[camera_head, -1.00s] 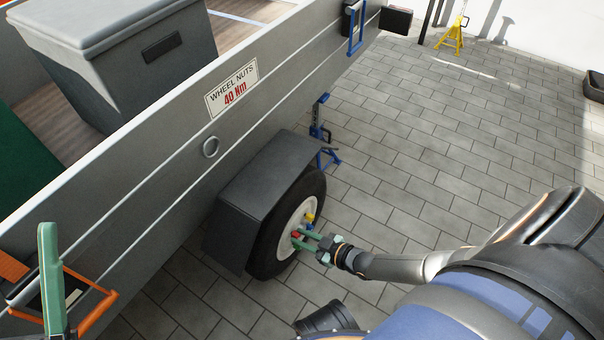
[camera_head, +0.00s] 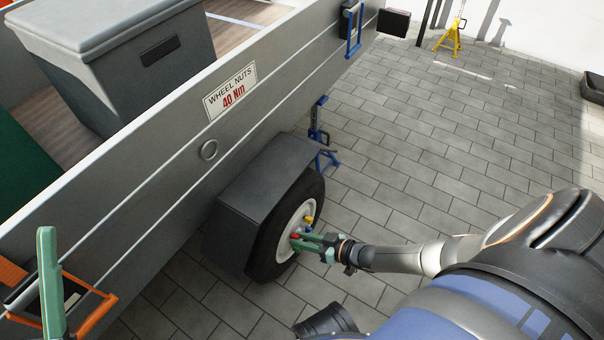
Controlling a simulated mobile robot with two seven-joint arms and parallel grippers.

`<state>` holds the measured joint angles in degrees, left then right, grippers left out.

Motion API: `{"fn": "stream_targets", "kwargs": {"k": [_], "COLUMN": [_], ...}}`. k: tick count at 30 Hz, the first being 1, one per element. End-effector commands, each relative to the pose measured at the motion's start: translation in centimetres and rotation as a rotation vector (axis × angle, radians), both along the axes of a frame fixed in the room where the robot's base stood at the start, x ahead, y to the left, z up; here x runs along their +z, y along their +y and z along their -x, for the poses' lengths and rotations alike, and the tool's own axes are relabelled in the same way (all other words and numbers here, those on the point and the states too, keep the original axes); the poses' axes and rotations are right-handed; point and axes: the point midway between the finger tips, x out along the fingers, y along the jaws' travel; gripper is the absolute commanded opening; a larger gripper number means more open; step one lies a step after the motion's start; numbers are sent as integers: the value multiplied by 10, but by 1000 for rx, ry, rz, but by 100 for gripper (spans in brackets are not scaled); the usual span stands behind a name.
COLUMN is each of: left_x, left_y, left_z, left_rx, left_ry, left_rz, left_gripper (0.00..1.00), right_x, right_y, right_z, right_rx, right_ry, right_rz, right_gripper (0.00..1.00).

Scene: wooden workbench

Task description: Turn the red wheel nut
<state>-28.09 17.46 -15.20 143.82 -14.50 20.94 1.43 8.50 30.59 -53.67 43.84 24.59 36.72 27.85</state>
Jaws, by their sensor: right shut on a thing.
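The trailer wheel (camera_head: 262,243) has a black tyre and a white rim under a dark mudguard. The red wheel nut (camera_head: 296,236) shows as a small red spot on the rim at the green fingertips. My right gripper (camera_head: 304,241) reaches in from the right and is shut on the red nut; the fingers hide part of it. A yellow nut (camera_head: 309,219) sits just above it on the rim. My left gripper (camera_head: 48,280) shows only in part at the lower left, as an upright green finger; whether it is open is unclear.
The grey trailer side (camera_head: 120,205) fills the left, with a sign (camera_head: 230,91) reading "WHEEL NUTS 40 Nm". The mudguard (camera_head: 262,185) overhangs the wheel. A blue stand (camera_head: 326,160) is behind the wheel. The paved floor (camera_head: 440,140) to the right is mostly clear.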

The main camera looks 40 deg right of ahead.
Motion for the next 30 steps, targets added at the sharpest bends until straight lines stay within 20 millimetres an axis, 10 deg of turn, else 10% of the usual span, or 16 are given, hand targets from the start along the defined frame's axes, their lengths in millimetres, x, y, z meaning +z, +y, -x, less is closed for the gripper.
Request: {"fn": "stream_targets", "kwargs": {"k": [4,5,12,23,30], "left_x": [0,0,0,5,32], "left_y": [0,0,0,0,3], "left_z": [0,0,0,0,0], "left_rx": [0,0,0,0,-6], "left_ry": [0,0,0,-1,-2], "left_rz": [0,0,0,2,23], "left_gripper": [50,50,50,50,50], "right_x": [0,0,0,4,24], "right_y": [0,0,0,-3,-22], "right_z": [-1,-1,-1,6,44], "right_rx": [-2,-2,-1,-1,-1], "right_ry": [-2,-2,-1,1,3], "right_rz": [0,0,0,1,2], "right_gripper": [0,30,57,57,57]}}
